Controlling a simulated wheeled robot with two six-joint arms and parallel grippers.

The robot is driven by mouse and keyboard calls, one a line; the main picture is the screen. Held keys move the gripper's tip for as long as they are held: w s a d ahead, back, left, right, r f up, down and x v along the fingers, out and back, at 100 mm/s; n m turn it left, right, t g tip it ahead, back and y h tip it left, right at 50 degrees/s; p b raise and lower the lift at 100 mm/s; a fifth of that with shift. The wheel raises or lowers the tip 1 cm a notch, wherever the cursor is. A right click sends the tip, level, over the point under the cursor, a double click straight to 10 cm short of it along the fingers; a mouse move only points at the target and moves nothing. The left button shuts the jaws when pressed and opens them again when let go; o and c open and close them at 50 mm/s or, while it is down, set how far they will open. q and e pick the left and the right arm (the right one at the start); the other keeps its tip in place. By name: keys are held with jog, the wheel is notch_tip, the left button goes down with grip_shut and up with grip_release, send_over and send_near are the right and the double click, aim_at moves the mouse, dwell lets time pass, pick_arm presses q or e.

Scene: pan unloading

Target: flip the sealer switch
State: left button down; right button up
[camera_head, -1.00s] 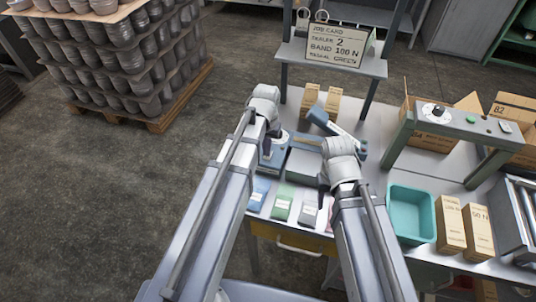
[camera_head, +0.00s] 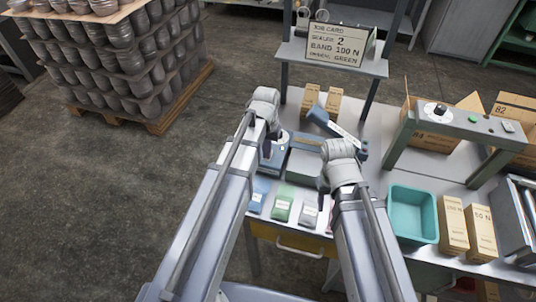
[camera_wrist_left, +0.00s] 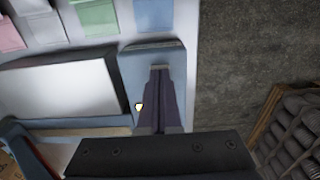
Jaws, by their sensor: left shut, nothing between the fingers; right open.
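The sealer (camera_head: 300,163) is a blue-grey device on the table, with its blue arm (camera_head: 335,127) raised. In the left wrist view, its blue side panel (camera_wrist_left: 135,65) lies under my left gripper (camera_wrist_left: 159,70). That gripper is shut and empty, its tips over the panel; I cannot tell whether they touch it. The switch is not clearly visible and may be hidden by the fingers. In the head view, my left gripper (camera_head: 268,150) is at the sealer's left end. My right gripper (camera_head: 324,187) is open in front of the sealer.
Blue, green and grey packets (camera_head: 283,208) lie along the table's front. A teal bin (camera_head: 412,214) and cartons (camera_head: 452,224) stand to the right. A job card (camera_head: 336,43) reads sealer 2, band 100 N, green. A grey-green frame (camera_head: 455,122) stands at the right.

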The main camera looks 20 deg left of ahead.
pick_arm(q)
notch_tip(320, 180, up, 7)
jog(key=p, duration=0.6)
jog(key=shift+p, duration=0.4)
pick_arm(e)
notch_tip(320, 180, up, 7)
pick_arm(q)
jog(key=s+d+f+m+b, duration=0.1)
jog(key=s+d+f+b, duration=0.1)
jog(key=s+d, duration=0.1)
jog(key=s+d+f+m+b, duration=0.1)
jog(key=s+d+f+b, duration=0.1)
jog(key=s, duration=0.4)
jog(key=s+d+f+m+y+b, duration=0.1)
jog(key=s+d+f+b, duration=0.2)
jog(key=s+d, duration=0.2)
jog(key=shift+d, duration=0.1)
pick_arm(e)
notch_tip(320, 180, down, 7)
jog(key=shift+f, duration=0.1)
pick_arm(q)
jog(key=shift+s+d, duration=0.15)
jog(key=shift+s, duration=0.05)
